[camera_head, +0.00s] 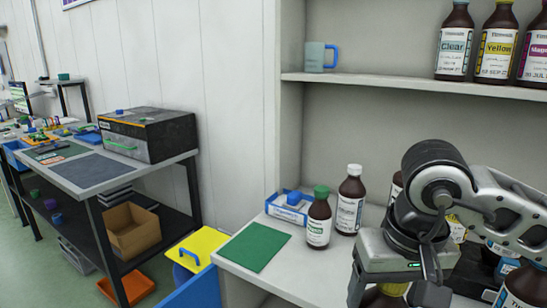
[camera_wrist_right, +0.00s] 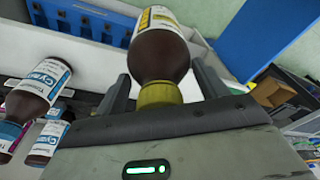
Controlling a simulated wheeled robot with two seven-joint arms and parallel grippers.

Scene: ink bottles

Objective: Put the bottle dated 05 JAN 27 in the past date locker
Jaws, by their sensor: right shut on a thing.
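My right gripper (camera_head: 392,262) reaches down over the front of the bench. In the right wrist view its fingers (camera_wrist_right: 162,86) are shut around the yellow cap of a brown bottle (camera_wrist_right: 160,52) with a white and yellow label. The bottle hangs below the gripper; in the head view only a small part (camera_head: 384,297) shows at the bottom edge. Its date cannot be read here. My left gripper is not in view.
A green-capped bottle (camera_head: 319,218) and a white-capped bottle (camera_head: 350,200) stand on the bench beside a blue-and-white tray (camera_head: 286,211). A green mat (camera_head: 254,247) lies clear on the left. Cyan-labelled bottles (camera_wrist_right: 40,88) are left of the held bottle in the wrist view.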

